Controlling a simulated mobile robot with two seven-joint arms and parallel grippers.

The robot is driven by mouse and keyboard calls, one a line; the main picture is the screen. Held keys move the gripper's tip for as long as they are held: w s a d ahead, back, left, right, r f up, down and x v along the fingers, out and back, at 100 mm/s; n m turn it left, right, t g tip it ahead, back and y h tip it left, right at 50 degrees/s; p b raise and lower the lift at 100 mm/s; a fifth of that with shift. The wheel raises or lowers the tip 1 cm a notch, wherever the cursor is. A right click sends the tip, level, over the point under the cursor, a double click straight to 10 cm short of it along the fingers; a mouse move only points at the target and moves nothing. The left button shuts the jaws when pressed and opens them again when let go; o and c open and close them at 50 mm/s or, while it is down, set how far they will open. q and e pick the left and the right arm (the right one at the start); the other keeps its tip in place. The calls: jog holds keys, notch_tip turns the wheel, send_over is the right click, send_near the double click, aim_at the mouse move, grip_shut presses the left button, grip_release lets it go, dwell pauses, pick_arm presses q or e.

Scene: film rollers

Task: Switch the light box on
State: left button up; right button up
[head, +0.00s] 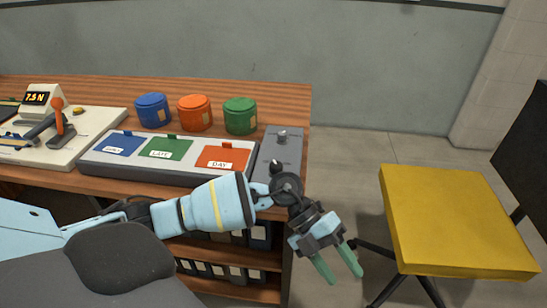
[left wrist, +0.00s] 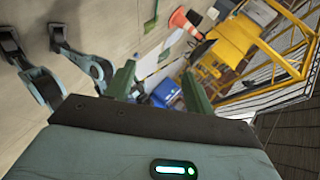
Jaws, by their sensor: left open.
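A long, low box with a pale top (head: 110,158) lies on the wooden bench and carries blue, green and orange labelled panels. Beside its right end is a narrow grey unit (head: 290,148) with a metal knob (head: 281,136) at the back and a dark knob at the front, partly behind my arm. I cannot tell which of these is the light box's switch, nor whether the box is lit. My left gripper (head: 337,265) is open and empty, past the bench's right edge, pointing down, apart from both units. Its green fingers also show in the left wrist view (left wrist: 158,90). My right gripper is not visible.
Blue (head: 152,111), orange (head: 194,113) and green (head: 240,116) canisters stand behind the box. A device with a display (head: 45,96) and orange-knobbed lever stands left. A yellow chair (head: 447,215) is right of my gripper. Binders fill the shelves below. Floor between bench and chair is clear.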

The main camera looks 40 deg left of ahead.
pick_arm(q)
jog(key=w+a+r+t+y+p, duration=0.1)
jog(key=w+a+r+y, duration=0.25)
jog(key=a, duration=0.25)
jog(key=w+a+r+y+p, duration=0.2)
jog(key=w+a+r+y, duration=0.15)
jog(key=a, duration=0.35)
notch_tip(320, 180, up, 9)
jog(key=n+y, duration=0.2)
jog(key=y, duration=0.2)
send_over(276, 164)
jog(key=shift+s+r+t+p, duration=0.1)
jog(key=shift+t+p, duration=0.2)
jog(key=shift+t, duration=0.1)
jog(key=shift+f, duration=3.95)
jog(key=c, duration=1)
